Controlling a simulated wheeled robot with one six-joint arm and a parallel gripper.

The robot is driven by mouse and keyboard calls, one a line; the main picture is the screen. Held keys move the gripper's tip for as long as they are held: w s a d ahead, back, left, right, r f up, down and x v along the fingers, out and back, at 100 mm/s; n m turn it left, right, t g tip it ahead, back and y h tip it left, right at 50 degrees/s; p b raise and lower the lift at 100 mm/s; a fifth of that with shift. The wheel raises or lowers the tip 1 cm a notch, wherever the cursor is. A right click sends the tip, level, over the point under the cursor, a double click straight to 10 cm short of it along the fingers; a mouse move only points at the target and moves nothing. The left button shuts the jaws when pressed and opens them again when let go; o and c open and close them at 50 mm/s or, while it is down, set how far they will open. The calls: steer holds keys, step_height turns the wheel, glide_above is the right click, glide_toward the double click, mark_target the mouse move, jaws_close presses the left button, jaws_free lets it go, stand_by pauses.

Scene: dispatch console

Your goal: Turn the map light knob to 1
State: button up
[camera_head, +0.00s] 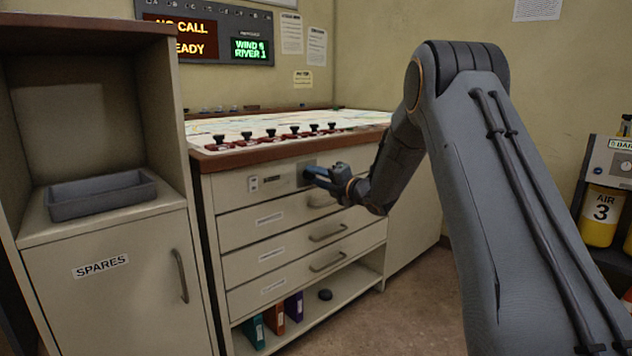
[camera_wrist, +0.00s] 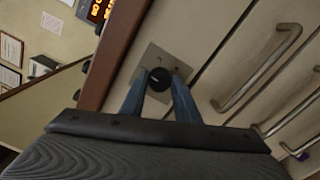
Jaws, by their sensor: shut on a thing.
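The map light knob (camera_wrist: 159,79) is a round black knob on a square metal plate (camera_wrist: 150,57) in the wrist view. A light pointer mark shows on its face, but I cannot read any numbers around it. My gripper (camera_wrist: 160,86) has its two blue fingers on either side of the knob and is shut on it. In the head view my gripper (camera_head: 318,176) reaches the plate (camera_head: 305,171) on the upper front panel of the map cabinet (camera_head: 240,226); there the fingers hide the knob.
Drawers with bar handles (camera_head: 328,233) lie just below the plate. Several black-topped pieces (camera_head: 270,133) stand along the cabinet top's front edge. A spares cabinet (camera_head: 110,270) with a grey tray (camera_head: 100,195) stands at the left. Open floor (camera_head: 420,300) lies in front.

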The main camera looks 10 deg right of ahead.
steer(key=shift+n+b, duration=0.3)
steer(key=shift+n, duration=0.3)
steer(key=o, duration=1)
steer(key=shift+a, duration=0.1)
steer(key=shift+o, duration=0.2)
steer(key=p+v, duration=0.1)
steer(key=v, duration=0.7)
steer(key=shift+p, duration=0.3)
steer(key=shift+w+a, duration=0.1)
